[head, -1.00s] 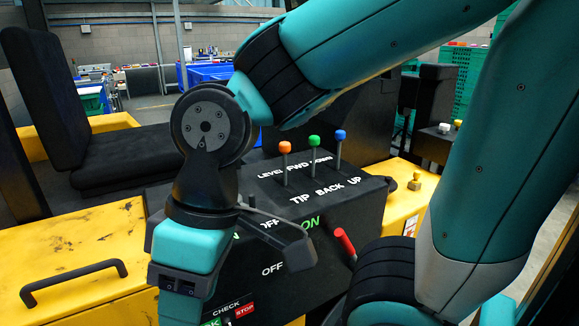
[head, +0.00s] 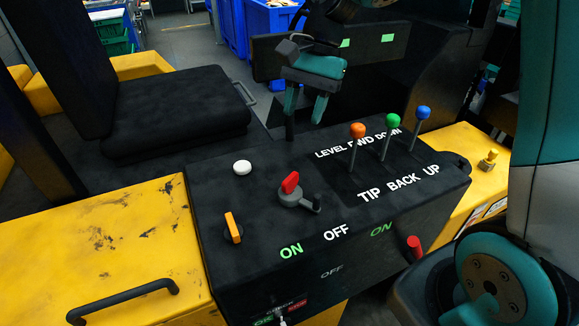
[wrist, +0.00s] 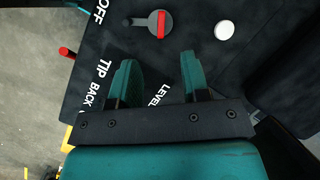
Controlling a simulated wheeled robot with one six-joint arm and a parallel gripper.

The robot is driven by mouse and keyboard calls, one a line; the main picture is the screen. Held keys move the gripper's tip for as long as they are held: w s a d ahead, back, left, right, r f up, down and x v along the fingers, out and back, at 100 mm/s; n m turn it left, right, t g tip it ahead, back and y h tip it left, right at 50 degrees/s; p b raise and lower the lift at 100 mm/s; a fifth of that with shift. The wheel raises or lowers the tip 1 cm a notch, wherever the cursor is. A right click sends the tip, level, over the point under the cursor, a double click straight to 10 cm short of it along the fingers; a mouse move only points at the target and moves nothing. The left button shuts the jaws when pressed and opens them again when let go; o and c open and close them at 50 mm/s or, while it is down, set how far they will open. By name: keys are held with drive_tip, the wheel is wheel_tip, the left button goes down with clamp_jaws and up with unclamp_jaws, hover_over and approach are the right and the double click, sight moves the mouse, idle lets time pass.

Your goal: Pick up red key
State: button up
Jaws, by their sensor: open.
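The red key (head: 290,183) stands in a round grey switch with a dark lever, on top of the black control panel (head: 215,205), near the ON and OFF labels. It also shows in the wrist view (wrist: 161,24), ahead of the fingertips. My gripper (head: 304,115) is open and empty above the far side of the panel, its fingers pointing down. It is apart from the key, which lies nearer the head camera. In the wrist view the two teal fingers of my gripper (wrist: 158,60) are spread with nothing between them.
Orange (head: 358,131), green (head: 393,121) and blue (head: 423,112) levers stand right of the key. A white button (head: 242,167) and an orange switch (head: 232,227) sit left of it. A red handle (head: 414,248) sticks out of the panel's front. A black seat (head: 180,115) is behind left.

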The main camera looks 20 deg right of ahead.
drive_tip(key=w+d+m, duration=0.2)
drive_tip(key=d+m, duration=0.1)
drive_tip(key=p, duration=0.1)
approach(292, 175)
drive_tip(key=x, duration=0.5)
drive_tip(key=shift+a+f, duration=0.1)
drive_tip(key=shift+f, duration=0.05)
drive_tip(key=shift+p+x, duration=1.1)
drive_tip(key=shift+x, duration=1.95)
clamp_jaws()
